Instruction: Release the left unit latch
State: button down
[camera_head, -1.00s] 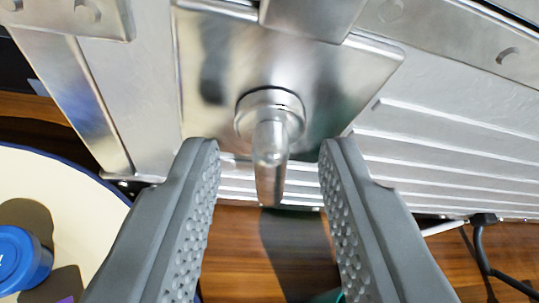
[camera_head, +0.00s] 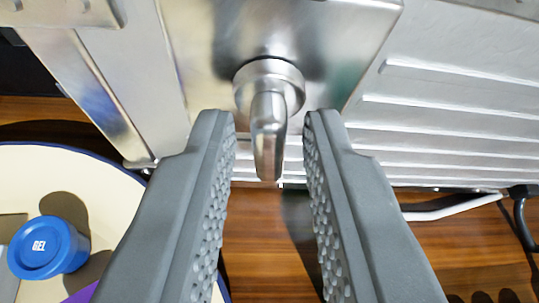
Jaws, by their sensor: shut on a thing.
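The left unit latch (camera_head: 268,135) is a shiny metal lever hanging down from a round collar on a square metal plate (camera_head: 325,40). It is on the front of the silver unit, at the upper middle of the view. My gripper (camera_head: 269,122) has its two grey, dimpled fingers on either side of the lever and is shut on it. Narrow gaps seem to show beside the lever from this angle. The lever points down toward the camera.
The silver case (camera_head: 455,110) has ribs to the right of the plate. At lower left, a blue jar marked "GEL" (camera_head: 48,247) stands on a round cream tray (camera_head: 95,170) with a blue rim. A white and black cable (camera_head: 455,208) lies at right on the wooden surface (camera_head: 262,235).

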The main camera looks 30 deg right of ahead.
jog(key=shift+m+y, duration=0.3)
jog(key=shift+m, duration=0.2)
dwell(0.3)
jog(key=c, duration=1.5)
grip_release()
jog(key=shift+s+r, duration=0.1)
jog(key=v, duration=1.7)
jog(key=shift+s, duration=0.15)
